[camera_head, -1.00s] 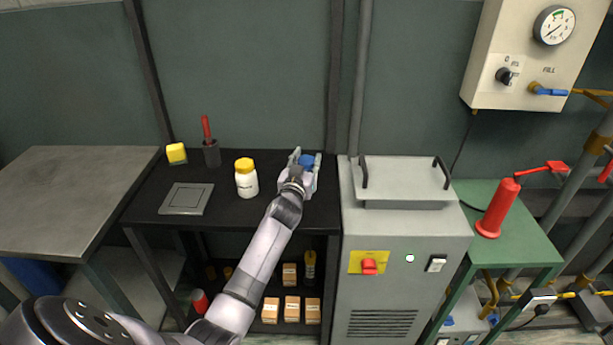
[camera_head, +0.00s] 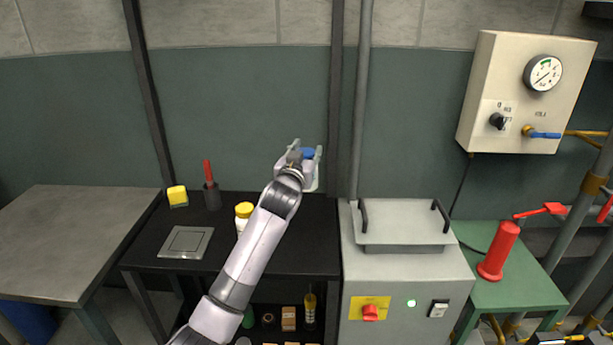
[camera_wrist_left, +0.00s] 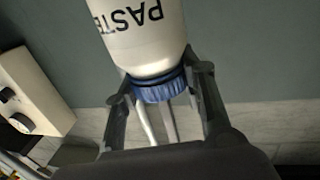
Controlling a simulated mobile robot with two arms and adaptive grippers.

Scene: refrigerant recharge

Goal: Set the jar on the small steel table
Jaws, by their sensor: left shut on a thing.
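The white jar with a blue lid (camera_head: 308,154) is in my left gripper (camera_head: 304,162), above the back right of the black bench. In the left wrist view the jar (camera_wrist_left: 140,35) shows the letters "PASTE", and the fingers of my left gripper (camera_wrist_left: 160,100) are shut around its blue lid. In the head view the gripper hides most of the jar. The steel table (camera_head: 60,235) stands at the far left with a bare grey top. My right gripper is not in view.
The black bench (camera_head: 300,240) holds a yellow-capped jar (camera_head: 243,212), partly behind my arm, a grey square plate (camera_head: 186,242), a yellow block (camera_head: 177,195) and a red-handled tool in a holder (camera_head: 211,190). A grey cabinet (camera_head: 400,270) stands right of it.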

